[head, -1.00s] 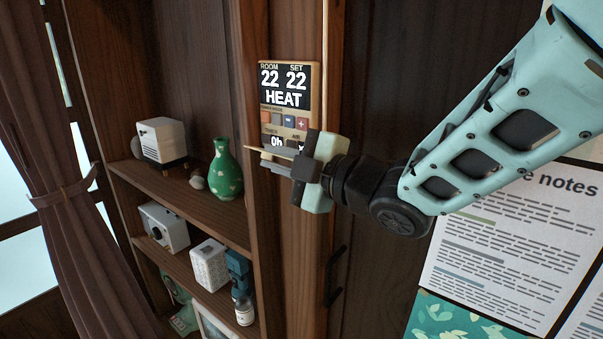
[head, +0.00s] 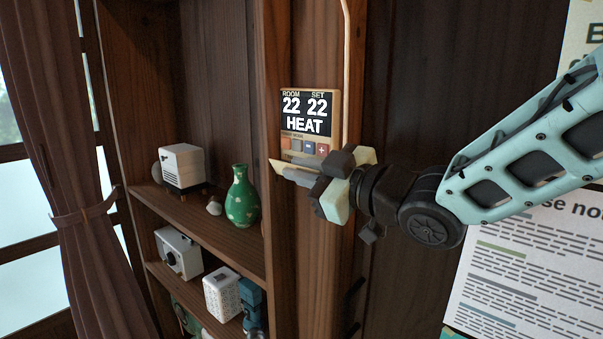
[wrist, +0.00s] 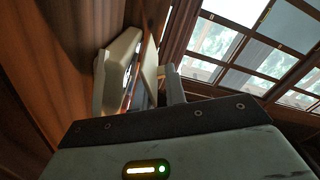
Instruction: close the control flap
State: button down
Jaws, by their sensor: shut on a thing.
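The control panel (head: 309,112) is a tan box on the wooden post, with a dark screen reading ROOM 22, SET 22, HEAT and a row of small coloured buttons. Its tan flap (head: 289,167) sticks out from the lower part, standing open. My gripper (head: 292,174) is at the flap, its grey fingers shut on it. The wrist view shows the panel (wrist: 116,70) edge-on at the left and the flap (wrist: 150,66) tilted away from it, beside a finger (wrist: 174,88). The flap's hinge and the panel's lower part are hidden.
A wooden shelf left of the post holds a green vase (head: 242,197), a white box-like device (head: 183,166) and other small items. A pale cable or strip (head: 346,70) runs up beside the panel. A paper notice (head: 530,260) hangs at the right.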

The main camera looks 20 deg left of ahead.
jog(key=shift+f, duration=0.25)
jog(key=c, duration=1.6)
grip_release()
jog(key=shift+o, duration=0.5)
jog(key=shift+r, duration=0.15)
